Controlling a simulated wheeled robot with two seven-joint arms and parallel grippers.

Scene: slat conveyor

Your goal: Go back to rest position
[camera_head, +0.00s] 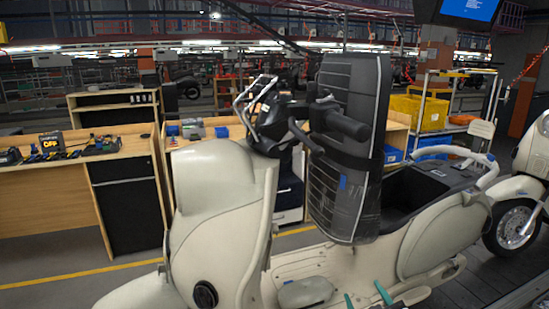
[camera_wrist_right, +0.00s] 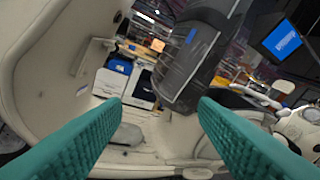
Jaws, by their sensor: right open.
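My right gripper (camera_head: 366,296) shows at the bottom edge of the head view as two teal fingertips, low by the scooter's footboard. In the right wrist view its teal ribbed fingers (camera_wrist_right: 160,108) are wide apart with nothing between them. The cream scooter (camera_head: 215,205) fills the middle of the head view. A dark ribbed panel, which looks like a seat (camera_head: 345,190), stands upright above its footboard; it also shows in the wrist view (camera_wrist_right: 190,65). My left gripper is not in view.
Wooden workbenches (camera_head: 50,195) with tools stand behind at the left. A shelf with a yellow crate (camera_head: 418,112) stands at the back right. Another cream scooter (camera_head: 525,190) is at the right edge. A screen (camera_head: 468,10) hangs above. Floor shows at the lower left.

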